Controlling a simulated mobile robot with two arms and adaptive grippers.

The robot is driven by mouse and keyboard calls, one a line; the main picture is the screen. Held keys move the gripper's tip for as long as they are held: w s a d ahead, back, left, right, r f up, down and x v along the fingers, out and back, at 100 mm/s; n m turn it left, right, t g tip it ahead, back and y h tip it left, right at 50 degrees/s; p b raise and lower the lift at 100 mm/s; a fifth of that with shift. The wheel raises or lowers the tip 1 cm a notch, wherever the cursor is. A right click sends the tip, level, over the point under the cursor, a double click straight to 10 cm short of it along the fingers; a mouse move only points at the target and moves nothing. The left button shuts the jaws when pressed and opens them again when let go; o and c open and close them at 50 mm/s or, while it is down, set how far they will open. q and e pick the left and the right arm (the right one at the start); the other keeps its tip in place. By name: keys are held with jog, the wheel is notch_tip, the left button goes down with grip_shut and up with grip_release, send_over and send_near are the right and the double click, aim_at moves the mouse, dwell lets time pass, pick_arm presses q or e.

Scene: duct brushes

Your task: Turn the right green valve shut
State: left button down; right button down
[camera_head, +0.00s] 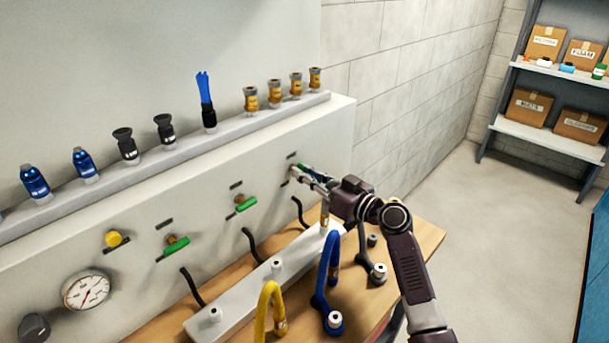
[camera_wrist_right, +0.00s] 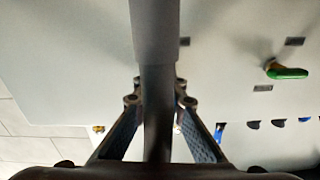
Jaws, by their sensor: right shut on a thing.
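Three green-handled valves run along the sloping white panel. The right green valve (camera_head: 302,168) is mostly covered by my right gripper (camera_head: 308,177), which is shut on its handle; only a bit of green shows. The middle green valve (camera_head: 246,203) and the left green valve (camera_head: 177,246) are clear of it. In the right wrist view the middle valve's green handle (camera_wrist_right: 287,73) shows at the right. A grey bar there runs down the middle, between my gripper's fingers, and hides the held handle. My left gripper is not in view.
A yellow knob (camera_head: 114,239) and a round gauge (camera_head: 87,289) are on the panel at left. Several fittings stand on the ledge above. Below are a white manifold block (camera_head: 240,295), a yellow hose (camera_head: 263,305) and a blue hose (camera_head: 322,270) on a wooden bench (camera_head: 422,240).

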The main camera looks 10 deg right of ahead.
jog(key=shift+w+d+f+m+p, duration=0.1)
jog(key=shift+m+p, duration=0.1)
jog(key=shift+m, duration=2.6)
jog(key=shift+d+f+m+p, duration=0.1)
jog(key=shift+m+p, duration=0.05)
jog(key=shift+m, duration=2.65)
jog(key=shift+w+d+f+m+p, duration=0.1)
jog(key=shift+m+p, duration=0.1)
jog(key=shift+m, duration=2.6)
jog(key=c, duration=2)
grip_release()
jog(key=shift+s, duration=0.1)
jog(key=v, duration=1.2)
